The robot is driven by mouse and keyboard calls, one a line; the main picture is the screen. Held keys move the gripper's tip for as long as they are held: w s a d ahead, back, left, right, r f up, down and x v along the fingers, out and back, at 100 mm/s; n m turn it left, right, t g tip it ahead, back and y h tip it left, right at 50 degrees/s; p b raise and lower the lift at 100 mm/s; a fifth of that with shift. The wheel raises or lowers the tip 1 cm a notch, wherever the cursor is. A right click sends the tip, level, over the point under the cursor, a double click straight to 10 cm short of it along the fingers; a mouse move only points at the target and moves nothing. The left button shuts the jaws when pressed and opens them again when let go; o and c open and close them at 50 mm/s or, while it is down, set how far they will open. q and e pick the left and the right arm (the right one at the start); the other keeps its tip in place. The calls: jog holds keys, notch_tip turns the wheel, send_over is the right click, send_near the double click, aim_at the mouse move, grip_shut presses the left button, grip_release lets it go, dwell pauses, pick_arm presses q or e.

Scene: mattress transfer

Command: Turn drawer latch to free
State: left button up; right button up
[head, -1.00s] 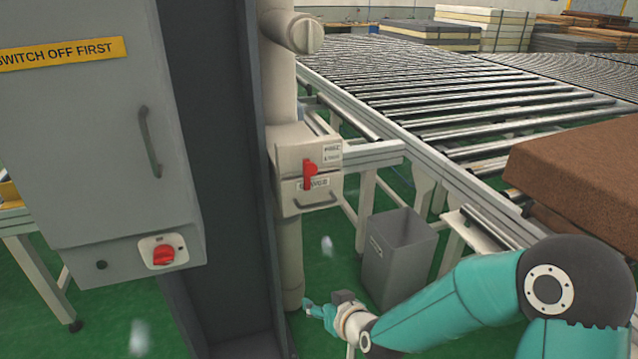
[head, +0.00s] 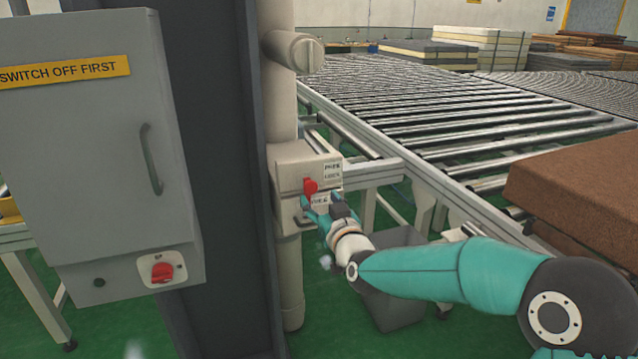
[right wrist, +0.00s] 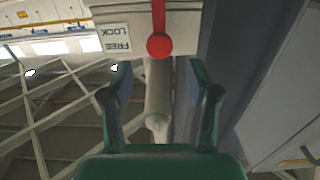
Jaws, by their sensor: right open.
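The red drawer latch (head: 310,186) is on the front of a pale box-shaped drawer unit (head: 290,160) fixed to the column. In the right wrist view the latch (right wrist: 158,44) is a red bar with a round end, lined up between my fingers and just beyond their tips. My right gripper (head: 319,205) is open and empty, just below and in front of the latch, with no visible contact. It partly covers the drawer front and handle. A FREE/LOCK label (right wrist: 118,40) is beside the latch and appears upside down. My left gripper is out of view.
A grey cabinet (head: 90,190) with a red rotary switch (head: 162,272) stands at left, beside a dark upright post (head: 225,130). A grey bin (head: 395,310) is beneath my right forearm. The roller conveyor (head: 450,110) and brown mattress (head: 580,185) are at right.

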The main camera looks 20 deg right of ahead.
aim_at(312, 188)
jog(key=shift+w+a+p, duration=0.1)
jog(key=shift+w+p, duration=0.6)
jog(key=shift+w, duration=2.4)
